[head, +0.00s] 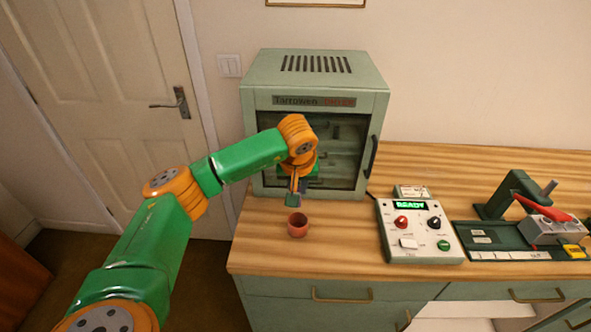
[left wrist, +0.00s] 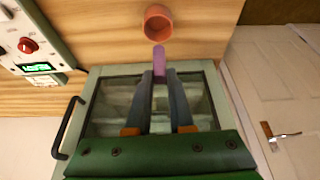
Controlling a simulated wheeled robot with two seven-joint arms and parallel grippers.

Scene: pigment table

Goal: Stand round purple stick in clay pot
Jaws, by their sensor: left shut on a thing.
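The clay pot (head: 297,226) is a small reddish-brown cup on the wooden table, in front of the green cabinet. In the left wrist view the clay pot (left wrist: 158,24) is at the top, its open mouth showing. My left gripper (head: 293,200) is just above and behind the pot in the head view. In the left wrist view my left gripper (left wrist: 160,80) is shut on the round purple stick (left wrist: 159,62). The stick points toward the pot; its tip shows just short of the pot's rim in the picture. Whether it touches the pot I cannot tell. My right gripper is not in view.
The green dryer cabinet (head: 315,90) stands close behind the gripper, its door handle on the right. A control box (head: 420,250) with a lit READY display is right of the pot. A green press (head: 500,200) stands farther right. The table's front edge is near the pot.

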